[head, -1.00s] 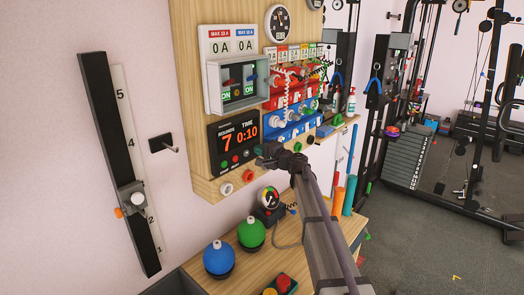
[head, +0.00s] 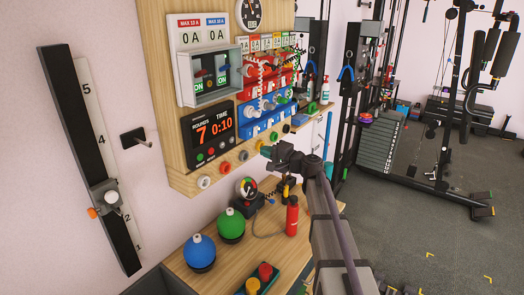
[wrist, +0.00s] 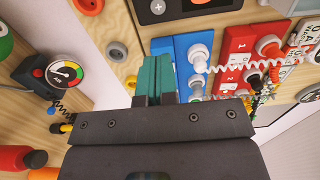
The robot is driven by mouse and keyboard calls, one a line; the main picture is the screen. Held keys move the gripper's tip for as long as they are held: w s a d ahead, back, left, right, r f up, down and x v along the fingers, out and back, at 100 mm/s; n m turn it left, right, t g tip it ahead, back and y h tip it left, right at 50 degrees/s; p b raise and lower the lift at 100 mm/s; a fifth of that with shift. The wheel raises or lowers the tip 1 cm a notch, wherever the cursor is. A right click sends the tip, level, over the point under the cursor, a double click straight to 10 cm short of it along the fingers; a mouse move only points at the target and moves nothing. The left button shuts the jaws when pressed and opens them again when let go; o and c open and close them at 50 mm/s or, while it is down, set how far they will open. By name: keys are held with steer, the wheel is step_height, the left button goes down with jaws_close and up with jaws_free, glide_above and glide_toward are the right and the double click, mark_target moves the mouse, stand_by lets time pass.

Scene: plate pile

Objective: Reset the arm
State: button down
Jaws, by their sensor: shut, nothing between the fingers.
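My gripper (head: 267,152) is in front of the lower right part of the wall panel, above the wooden bench. Its teal fingers (wrist: 160,76) are together in the wrist view, with nothing between them. My dark arm runs from the bottom of the head view up to it. In the wrist view the fingers overlap the panel beside a blue module (wrist: 186,62); whether they touch it I cannot tell.
The wooden panel (head: 160,75) holds a timer display (head: 208,134), blue and red plug modules and a switch box. On the bench (head: 185,272) stand blue (head: 200,252) and green (head: 231,225) domes, a gauge and a red bottle (head: 292,216). Open floor (head: 420,240) lies right.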

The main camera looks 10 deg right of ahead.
stand_by(0.4)
steer(key=s+a+f+n+g+h, duration=0.35)
steer(key=s+f+n+g, duration=0.35)
steer(key=s+f, duration=0.55)
steer(key=s+f+n+g+h, duration=0.1)
steer(key=s+f+g+h, duration=0.1)
steer(key=s, duration=0.9)
steer(key=s+a+f+n+g+h, duration=0.1)
steer(key=s+g+h, duration=0.3)
steer(key=s, duration=0.7)
steer(key=shift+a+f+n+g+h, duration=0.3)
steer(key=shift+f+n+g+h, duration=0.15)
steer(key=shift+f+h, duration=0.55)
